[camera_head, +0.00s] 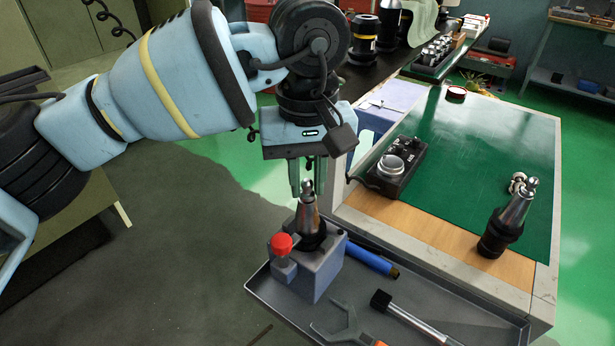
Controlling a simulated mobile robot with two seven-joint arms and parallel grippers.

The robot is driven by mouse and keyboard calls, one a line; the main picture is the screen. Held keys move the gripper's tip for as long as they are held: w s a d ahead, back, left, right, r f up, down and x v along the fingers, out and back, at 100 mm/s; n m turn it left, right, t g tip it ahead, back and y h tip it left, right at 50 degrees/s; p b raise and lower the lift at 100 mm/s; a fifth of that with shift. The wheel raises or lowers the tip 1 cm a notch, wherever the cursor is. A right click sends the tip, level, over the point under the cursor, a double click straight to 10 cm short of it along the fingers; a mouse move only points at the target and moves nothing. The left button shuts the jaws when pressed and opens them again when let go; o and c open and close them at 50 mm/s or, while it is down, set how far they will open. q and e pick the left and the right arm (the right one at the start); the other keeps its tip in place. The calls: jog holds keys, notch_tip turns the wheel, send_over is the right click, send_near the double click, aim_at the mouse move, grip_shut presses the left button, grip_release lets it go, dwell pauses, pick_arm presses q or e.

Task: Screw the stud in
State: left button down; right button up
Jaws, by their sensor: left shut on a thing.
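A silver tapered tool holder (308,217) stands upright, small end up, in a grey tightening fixture (318,281) with a red knob. The stud (307,186) shows at the top of the taper. My left gripper (307,184) points straight down over the holder and is shut on the stud. The fingers partly hide the stud, and I cannot tell how deep its thread sits. My right gripper is not in view.
The fixture sits in a grey tray (262,286) with a blue-handled tool (369,261), a spanner (345,327) and a black-headed tool (410,318). A second tool holder (507,222) and a black control box (397,167) are on the green-topped cart (470,140).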

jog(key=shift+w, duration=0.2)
pick_arm(q)
jog(key=m, duration=0.3)
jog(key=shift+f+b, duration=0.1)
jog(key=shift+b, duration=0.25)
jog(key=m, duration=0.3)
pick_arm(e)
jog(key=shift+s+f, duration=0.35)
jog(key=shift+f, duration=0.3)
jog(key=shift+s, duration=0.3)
pick_arm(q)
jog(key=m+b, duration=0.1)
jog(key=m, duration=0.2)
jog(key=shift+a+m, duration=0.1)
jog(key=shift+m, duration=1.4)
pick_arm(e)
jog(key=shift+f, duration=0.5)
